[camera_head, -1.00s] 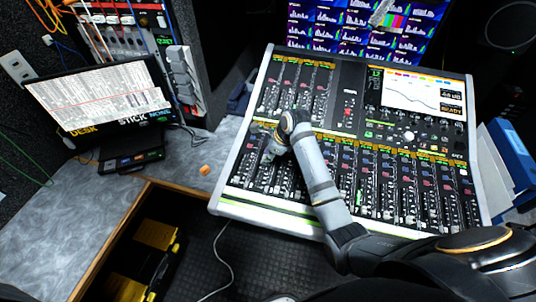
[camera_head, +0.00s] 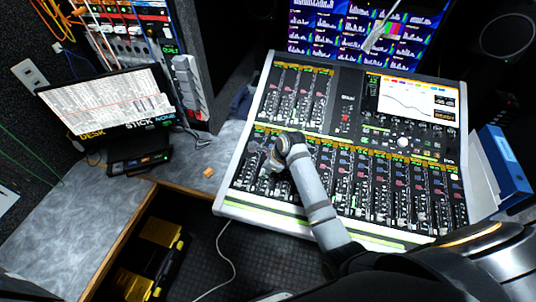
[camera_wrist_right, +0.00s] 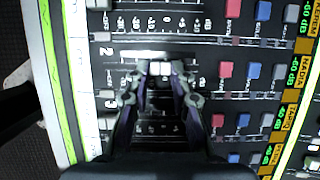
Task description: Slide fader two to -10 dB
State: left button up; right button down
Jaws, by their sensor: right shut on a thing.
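The mixing console (camera_head: 232,203) is tilted in the picture, with rows of channel strips. My right gripper (camera_head: 268,168) is over the lower left fader bank. In the right wrist view, my right gripper (camera_wrist_right: 160,69) is shut on a pale fader cap (camera_wrist_right: 160,67) between its fingertips. The cap lies in the strip beside the printed number 2 (camera_wrist_right: 105,52), on a dark panel with scale marks. The fingers hide part of the slot and scale, so I cannot read the exact level. My left gripper is not in view.
Red (camera_wrist_right: 226,70) and blue (camera_wrist_right: 253,71) buttons sit farther up the strips. An open drawer (camera_head: 140,200) lies below.

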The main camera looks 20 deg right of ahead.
jog(key=shift+s+a+r, duration=0.15)
jog(key=shift+s+a, duration=0.1)
jog(key=shift+s, duration=0.15)
jog(key=shift+s+a+f, duration=0.1)
jog(key=shift+f, duration=0.15)
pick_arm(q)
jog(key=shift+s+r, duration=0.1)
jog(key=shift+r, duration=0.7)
pick_arm(e)
jog(key=c, duration=1.4)
grip_release()
jog(key=shift+c, duration=0.2)
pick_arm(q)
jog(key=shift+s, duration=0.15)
